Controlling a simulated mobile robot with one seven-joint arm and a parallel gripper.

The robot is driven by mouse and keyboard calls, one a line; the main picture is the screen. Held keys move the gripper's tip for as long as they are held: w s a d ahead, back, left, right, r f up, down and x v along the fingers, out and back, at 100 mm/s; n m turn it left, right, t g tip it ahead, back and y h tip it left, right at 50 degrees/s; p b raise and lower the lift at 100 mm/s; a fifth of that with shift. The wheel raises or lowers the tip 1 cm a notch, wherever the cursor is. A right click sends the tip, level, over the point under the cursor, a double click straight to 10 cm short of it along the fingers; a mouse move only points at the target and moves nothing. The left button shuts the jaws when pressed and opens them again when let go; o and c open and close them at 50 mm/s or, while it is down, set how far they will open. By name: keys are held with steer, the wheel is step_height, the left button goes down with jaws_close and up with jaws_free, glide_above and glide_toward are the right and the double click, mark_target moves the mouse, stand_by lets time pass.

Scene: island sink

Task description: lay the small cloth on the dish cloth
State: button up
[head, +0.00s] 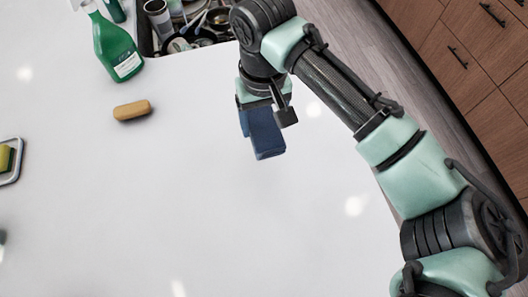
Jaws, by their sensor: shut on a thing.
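My gripper (268,107) is in the upper middle of the head view, over the white counter. It is shut on a small dark blue cloth (266,142), which hangs down from the fingers. Whether the cloth's lower end touches the counter, I cannot tell. The fingers partly hide the cloth's upper end. I do not make out a separate dish cloth in this view.
A tan sponge-like block (132,110) lies on the counter at left. A green bottle (117,48) stands by the sink (147,45), which holds dishes and pans. A tray (17,146) with a yellow-green sponge (5,157) sits at the left edge. The middle counter (190,215) is clear.

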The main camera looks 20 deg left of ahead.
mark_target(261, 118)
step_height(261, 118, down, 10)
steer(key=shift+r+p, duration=0.2)
steer(key=shift+p, duration=0.7)
steer(key=o, duration=1.4)
steer(key=shift+f+b, duration=0.25)
steer(key=shift+b, duration=0.15)
steer(key=r, duration=0.4)
steer(key=r+b, duration=0.1)
steer(key=r, duration=0.8)
steer(key=shift+w+a+r+b, duration=0.1)
steer(key=shift+w+a+b, duration=0.15)
steer(key=shift+w+b, duration=0.15)
steer(key=shift+a, duration=0.15)
